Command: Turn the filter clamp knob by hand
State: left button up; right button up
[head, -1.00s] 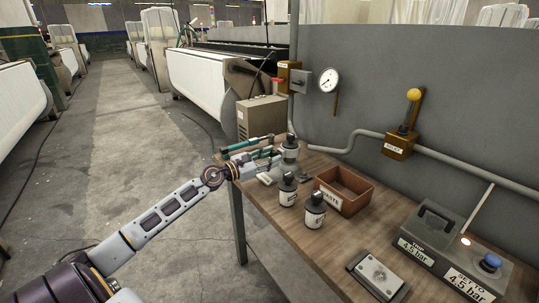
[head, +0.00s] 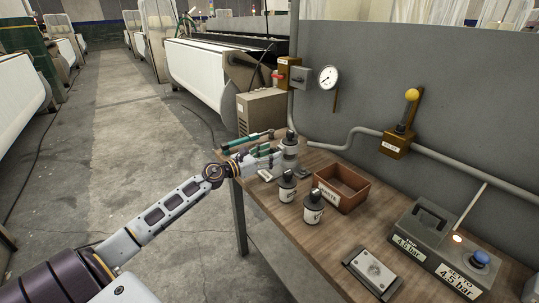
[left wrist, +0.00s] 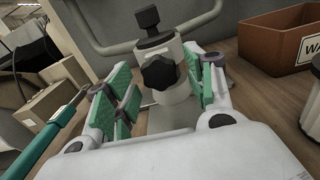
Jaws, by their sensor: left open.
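The filter (left wrist: 172,90) is a pale upright cylinder with a black lobed knob (left wrist: 158,73) on its near side and another black knob (left wrist: 148,18) on top. In the head view the filter (head: 290,148) stands at the back of the bench. My left gripper (left wrist: 162,82) is open, with green-padded fingers on either side of the front knob in the picture. I cannot tell whether the fingers touch it. In the head view my left gripper (head: 264,158) is just left of the filter. My right gripper is not in view.
Two dark-topped bottles (head: 287,186) (head: 313,207) and a brown open box (head: 344,187) stand right of the filter. A green-handled tool (head: 240,142) lies behind my gripper. A gauge (head: 328,77) hangs on the grey panel. A grey pressure unit (head: 435,240) sits at front right.

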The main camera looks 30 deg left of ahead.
pick_arm(q)
jog(key=shift+s+a, duration=0.1)
jog(key=shift+b+v, duration=0.6)
jog(key=shift+v, duration=2.3)
jog(key=shift+s, duration=0.15)
jog(key=v, duration=1.1)
jog(key=shift+s+a, duration=0.15)
jog(key=shift+s, duration=0.2)
jog(key=shift+n, duration=0.3)
